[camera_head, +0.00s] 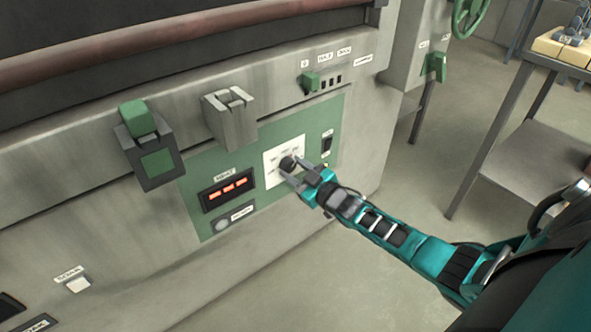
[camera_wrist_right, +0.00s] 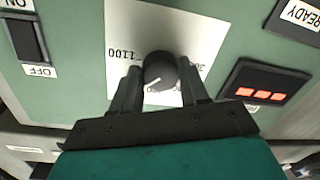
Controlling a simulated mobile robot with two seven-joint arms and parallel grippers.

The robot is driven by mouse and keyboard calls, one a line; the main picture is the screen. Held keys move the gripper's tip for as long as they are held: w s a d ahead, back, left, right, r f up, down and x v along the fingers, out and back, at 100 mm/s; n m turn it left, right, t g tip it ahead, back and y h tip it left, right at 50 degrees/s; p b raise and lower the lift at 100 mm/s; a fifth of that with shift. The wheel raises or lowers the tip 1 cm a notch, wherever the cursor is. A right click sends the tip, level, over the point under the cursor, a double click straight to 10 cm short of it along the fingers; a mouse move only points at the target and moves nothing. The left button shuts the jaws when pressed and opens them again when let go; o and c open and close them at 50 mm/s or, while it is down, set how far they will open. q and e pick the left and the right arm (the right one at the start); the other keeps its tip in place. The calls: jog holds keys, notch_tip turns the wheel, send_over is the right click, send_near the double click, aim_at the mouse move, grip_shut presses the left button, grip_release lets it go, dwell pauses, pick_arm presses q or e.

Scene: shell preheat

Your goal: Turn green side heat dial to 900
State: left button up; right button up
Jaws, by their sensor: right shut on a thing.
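The heat dial (camera_head: 287,163) is a small black knob on a white scale plate (camera_head: 271,155) in the green panel (camera_head: 195,178) of the grey machine. In the right wrist view the dial (camera_wrist_right: 160,72) has a pale pointer line, and the scale plate (camera_wrist_right: 190,35) shows "1100" at its left; other numbers are partly hidden. My right gripper (camera_head: 291,174) is shut on the dial, with one finger on each side of it in the wrist view (camera_wrist_right: 162,85). My left gripper is not in view.
A red-lit display (camera_head: 228,188) sits left of the dial and a black switch (camera_head: 326,143) right of it. A round button (camera_head: 222,224) is below the display. Green-capped box (camera_head: 146,140) and grey latch (camera_head: 229,115) stick out nearby. A metal table (camera_head: 530,170) stands at right.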

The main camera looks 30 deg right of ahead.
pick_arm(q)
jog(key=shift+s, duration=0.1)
pick_arm(e)
jog(key=shift+m, duration=0.3)
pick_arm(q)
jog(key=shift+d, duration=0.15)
pick_arm(e)
jog(key=o, duration=1.1)
jog(key=shift+c, duration=0.2)
jog(key=shift+s, duration=0.5)
pick_arm(q)
jog(key=p, duration=0.1)
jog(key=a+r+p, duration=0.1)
jog(key=p, duration=0.1)
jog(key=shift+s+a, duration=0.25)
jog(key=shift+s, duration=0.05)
pick_arm(e)
jog(key=s+d, duration=0.1)
jog(key=s, duration=1)
jog(key=shift+s+d+r, duration=0.25)
jog(key=shift+s+d, duration=0.15)
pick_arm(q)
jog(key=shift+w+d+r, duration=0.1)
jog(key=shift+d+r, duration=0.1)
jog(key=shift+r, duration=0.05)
